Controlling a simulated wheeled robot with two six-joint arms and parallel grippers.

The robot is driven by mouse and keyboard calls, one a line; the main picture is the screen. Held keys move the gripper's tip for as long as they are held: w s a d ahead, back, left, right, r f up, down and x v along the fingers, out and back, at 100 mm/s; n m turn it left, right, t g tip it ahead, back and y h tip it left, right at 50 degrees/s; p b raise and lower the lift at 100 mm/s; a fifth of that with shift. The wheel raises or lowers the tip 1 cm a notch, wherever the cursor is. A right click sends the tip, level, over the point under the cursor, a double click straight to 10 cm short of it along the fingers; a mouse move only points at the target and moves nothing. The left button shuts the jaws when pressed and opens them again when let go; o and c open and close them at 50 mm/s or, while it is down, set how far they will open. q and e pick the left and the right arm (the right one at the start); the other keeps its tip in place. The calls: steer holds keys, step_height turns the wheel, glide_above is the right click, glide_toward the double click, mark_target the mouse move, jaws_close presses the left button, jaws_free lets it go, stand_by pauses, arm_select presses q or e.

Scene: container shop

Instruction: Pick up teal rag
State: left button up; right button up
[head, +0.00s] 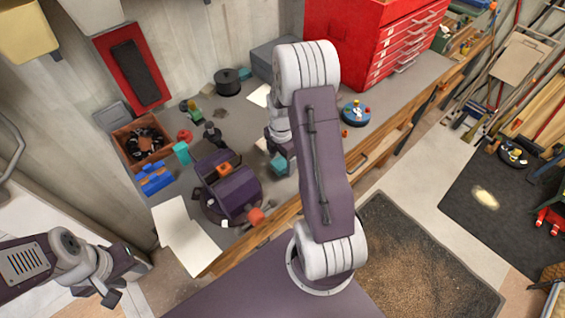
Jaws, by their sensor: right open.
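A small teal piece, perhaps the teal rag (279,164), lies on the grey workbench (354,151) just below my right wrist. Another teal item (182,152), more block-like, stands beside the orange-brown box. I cannot tell for certain which is the rag. My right gripper (280,148) points down over the bench close to the first teal piece, partly hidden by my own arm. It is open, and contact is not clear. My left gripper (124,277) is at the lower left, off the bench and far from both teal pieces; its opening is unclear.
A purple machine-like object (229,187) stands left of my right gripper. Blue blocks (155,178), an orange-brown box (129,140) and a black pot (228,82) are on the bench. A red drawer cabinet (375,40) stands at the back. White sheets (187,237) lie at the front left.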

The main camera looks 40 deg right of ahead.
mark_target(281, 161)
steer(key=shift+s+r, duration=0.1)
steer(key=shift+s, duration=0.05)
steer(key=c, duration=1.3)
steer(key=shift+c, duration=0.7)
steer(key=shift+r, duration=0.45)
step_height(281, 161, up, 3)
steer(key=shift+f+b, duration=0.1)
steer(key=shift+b, duration=0.3)
steer(key=s+d+r+b, duration=0.1)
steer(key=s+d+r, duration=0.2)
steer(key=s+r, duration=0.4)
steer(key=s, duration=0.4)
steer(key=shift+d+r+b, duration=0.15)
steer(key=shift+d+b, duration=0.15)
